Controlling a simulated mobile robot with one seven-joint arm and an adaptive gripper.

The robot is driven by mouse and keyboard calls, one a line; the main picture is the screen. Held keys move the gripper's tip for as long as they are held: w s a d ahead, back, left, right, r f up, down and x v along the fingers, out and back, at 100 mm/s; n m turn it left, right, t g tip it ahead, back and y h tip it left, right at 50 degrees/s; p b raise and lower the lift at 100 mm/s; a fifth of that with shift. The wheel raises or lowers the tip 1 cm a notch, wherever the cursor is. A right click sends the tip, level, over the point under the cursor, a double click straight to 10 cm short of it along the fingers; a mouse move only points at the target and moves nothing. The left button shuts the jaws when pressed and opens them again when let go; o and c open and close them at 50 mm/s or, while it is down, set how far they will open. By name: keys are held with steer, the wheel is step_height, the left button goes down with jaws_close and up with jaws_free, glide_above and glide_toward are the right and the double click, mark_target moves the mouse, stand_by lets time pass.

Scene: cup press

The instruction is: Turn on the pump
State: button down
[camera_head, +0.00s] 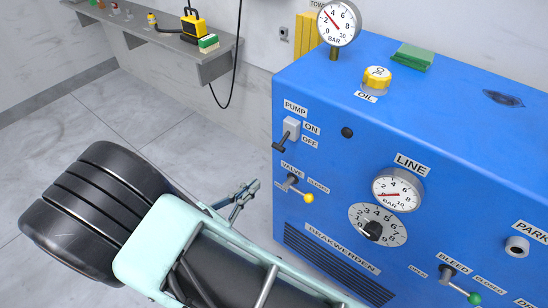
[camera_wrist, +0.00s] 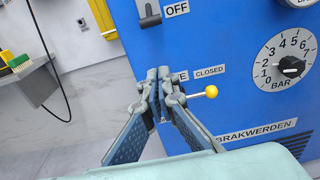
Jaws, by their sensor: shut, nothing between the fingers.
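The pump switch (camera_head: 290,128) is a pale block with a dark lever on the blue machine's front face, beside the ON and OFF labels. Its lever points down, on the OFF side. In the wrist view only the lower part of the pump switch (camera_wrist: 149,14) shows, at the top edge next to the OFF label. My gripper (camera_head: 250,187) is shut and empty, below and to the left of the switch in the head view. In the wrist view my gripper (camera_wrist: 158,76) covers part of the valve label and the valve handle; the switch is above the fingertips. I cannot tell whether they touch the handle.
The valve handle's yellow knob (camera_head: 308,198) sticks out just below the switch, near my fingers. A dial (camera_head: 374,228), a line gauge (camera_head: 397,190) and a green-knobbed bleed lever (camera_head: 473,297) are farther right. A grey shelf (camera_head: 215,64) stands at the back left.

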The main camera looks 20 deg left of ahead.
mark_target(285, 138)
steer(key=shift+w, duration=0.1)
steer(key=r+b+x, duration=0.1)
steer(key=b+x, duration=0.1)
steer(key=x, duration=0.8)
steer(key=shift+s+a+r+p, duration=0.1)
steer(key=shift+s+r+p, duration=0.15)
steer(key=shift+r, duration=0.5)
steer(key=shift+s+a+r+p, duration=0.1)
steer(key=shift+s+r, duration=0.2)
steer(key=shift+r, duration=0.4)
steer(key=shift+r, duration=0.2)
